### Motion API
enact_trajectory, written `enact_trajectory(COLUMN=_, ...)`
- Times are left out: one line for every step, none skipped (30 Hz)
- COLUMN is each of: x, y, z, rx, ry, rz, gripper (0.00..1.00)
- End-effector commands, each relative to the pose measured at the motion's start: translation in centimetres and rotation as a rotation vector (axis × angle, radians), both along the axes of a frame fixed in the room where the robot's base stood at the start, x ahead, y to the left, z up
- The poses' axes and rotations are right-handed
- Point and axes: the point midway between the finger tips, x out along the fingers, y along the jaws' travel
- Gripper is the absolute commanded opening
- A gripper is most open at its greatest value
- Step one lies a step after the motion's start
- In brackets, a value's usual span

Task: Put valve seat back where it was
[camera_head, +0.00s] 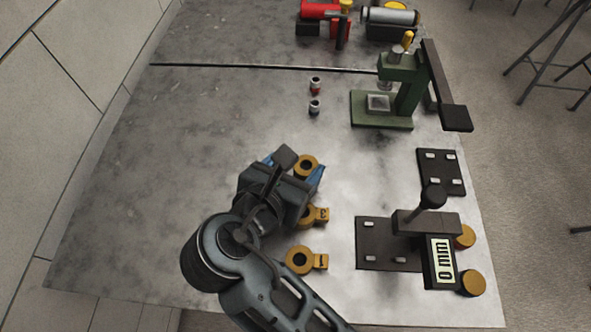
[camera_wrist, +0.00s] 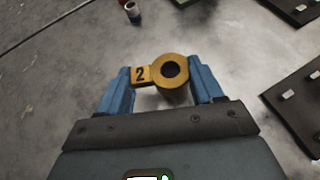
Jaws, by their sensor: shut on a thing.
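A brass valve seat marked 2 (camera_wrist: 172,54) is a ring with a flat tab. It sits between the two blue fingers of my gripper (camera_wrist: 162,76) in the wrist view, its tab at the left finger and its ring near the right. In the head view this seat (camera_head: 299,161) shows at the far side of my gripper (camera_head: 294,170), partly hidden by it. A dark shadow lies under the ring; its exact height above the table is unclear. Two more brass valve seats, one near my wrist (camera_head: 321,215) and one nearer the front (camera_head: 301,261), lie on the table.
A dark fixture with a "0 mm" display (camera_head: 440,262) stands at front right, a dark plate (camera_head: 440,173) behind it. A green press (camera_head: 400,95) stands at back right. The table's left side is clear.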

Motion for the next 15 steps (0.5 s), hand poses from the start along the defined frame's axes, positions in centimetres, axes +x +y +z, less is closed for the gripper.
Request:
enact_trajectory(x=0.0, y=0.0, z=-0.8, rx=-0.002, ry=0.001, rz=0.001, gripper=0.18)
enact_trajectory(x=0.0, y=0.0, z=-1.3, rx=-0.002, ry=0.001, rz=0.001, gripper=0.18)
enact_trajectory(x=0.0, y=0.0, z=-1.7, rx=-0.002, ry=0.001, rz=0.001, gripper=0.18)
enact_trajectory(x=0.0, y=0.0, z=-1.9, rx=-0.001, ry=0.000, rz=0.000, gripper=0.18)
enact_trajectory(x=0.0, y=0.0, z=-2.1, rx=0.000, ry=-0.001, rz=0.000, gripper=0.18)
enact_trajectory(x=0.0, y=0.0, z=-2.1, rx=0.000, ry=-0.001, rz=0.000, gripper=0.18)
enact_trajectory(x=0.0, y=0.0, z=-2.1, rx=0.000, ry=-0.001, rz=0.000, gripper=0.18)
enact_trajectory(x=0.0, y=0.0, z=-2.1, rx=0.000, ry=-0.001, rz=0.000, gripper=0.18)
enact_trajectory(x=0.0, y=0.0, z=-2.1, rx=0.000, ry=-0.001, rz=0.000, gripper=0.18)
enact_trajectory(x=0.0, y=0.0, z=-2.1, rx=0.000, ry=-0.001, rz=0.000, gripper=0.18)
enact_trajectory(x=0.0, y=0.0, z=-2.1, rx=0.001, ry=-0.001, rz=0.000, gripper=0.18)
enact_trajectory(x=0.0, y=0.0, z=-2.1, rx=0.000, ry=-0.001, rz=0.000, gripper=0.18)
enact_trajectory(x=0.0, y=0.0, z=-2.1, rx=0.000, ry=-0.001, rz=0.000, gripper=0.18)
enact_trajectory(x=0.0, y=0.0, z=-2.2, rx=0.000, ry=0.000, rz=0.000, gripper=0.68)
enact_trajectory(x=0.0, y=0.0, z=-2.2, rx=0.000, ry=0.000, rz=0.000, gripper=0.71)
